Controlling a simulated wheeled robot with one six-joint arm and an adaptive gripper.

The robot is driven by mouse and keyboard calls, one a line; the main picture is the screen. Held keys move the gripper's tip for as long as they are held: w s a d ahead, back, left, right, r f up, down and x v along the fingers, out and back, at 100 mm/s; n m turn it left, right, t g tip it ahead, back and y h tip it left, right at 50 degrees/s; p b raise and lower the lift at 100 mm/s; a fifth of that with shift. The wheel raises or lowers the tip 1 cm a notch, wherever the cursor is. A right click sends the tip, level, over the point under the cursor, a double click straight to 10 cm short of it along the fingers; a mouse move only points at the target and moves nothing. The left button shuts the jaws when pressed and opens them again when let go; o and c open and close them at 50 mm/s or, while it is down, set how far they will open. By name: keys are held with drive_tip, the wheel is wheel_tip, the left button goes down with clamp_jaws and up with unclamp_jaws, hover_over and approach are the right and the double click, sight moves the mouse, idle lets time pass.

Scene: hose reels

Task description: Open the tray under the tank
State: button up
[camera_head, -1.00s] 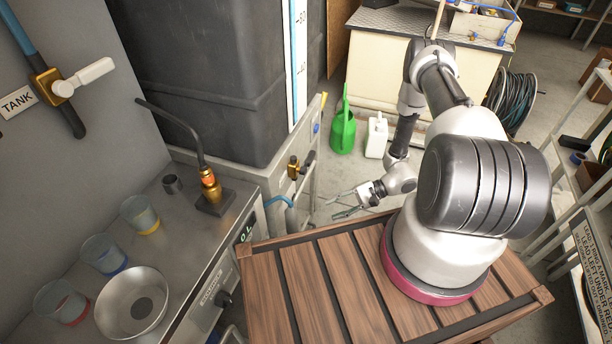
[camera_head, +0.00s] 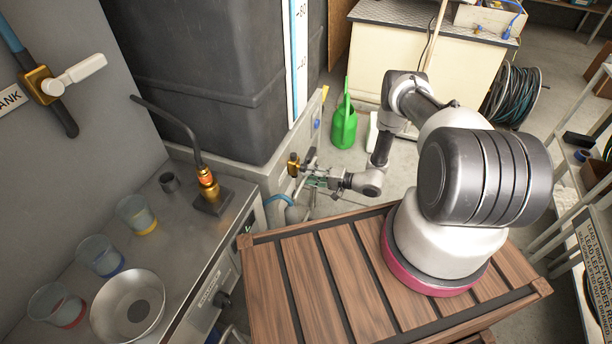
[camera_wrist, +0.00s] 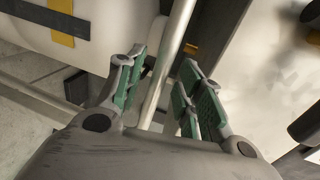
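The dark grey tank (camera_head: 205,85) stands on a pale base (camera_head: 262,180) at the left of the head view. My gripper (camera_head: 312,182) is at the front side of this base, near a brass valve (camera_head: 293,165). In the wrist view my gripper (camera_wrist: 165,78) is open, its green-padded fingers apart. A pale round bar (camera_wrist: 175,45) runs between the fingers; I cannot tell whether either finger touches it, nor whether it belongs to the tray. The tray itself cannot be made out clearly in the head view.
A steel counter (camera_head: 180,235) with cups, a bowl (camera_head: 128,306) and a bent spout (camera_head: 172,125) lies at left. A green watering can (camera_head: 344,127) stands on the floor beyond my arm. A shelf rack (camera_head: 560,240) stands at right.

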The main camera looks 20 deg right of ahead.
drive_tip(key=shift+x, duration=1.05)
clamp_jaws()
drive_tip(key=f+v, duration=0.3)
drive_tip(key=v, duration=1.5)
drive_tip(key=s+d+f+v, duration=0.1)
drive_tip(key=f+v, duration=0.3)
drive_tip(key=v, duration=1.5)
drive_tip(key=shift+s+d, duration=0.15)
drive_tip(key=shift+d, duration=0.1)
drive_tip(key=shift+f, duration=0.15)
unclamp_jaws()
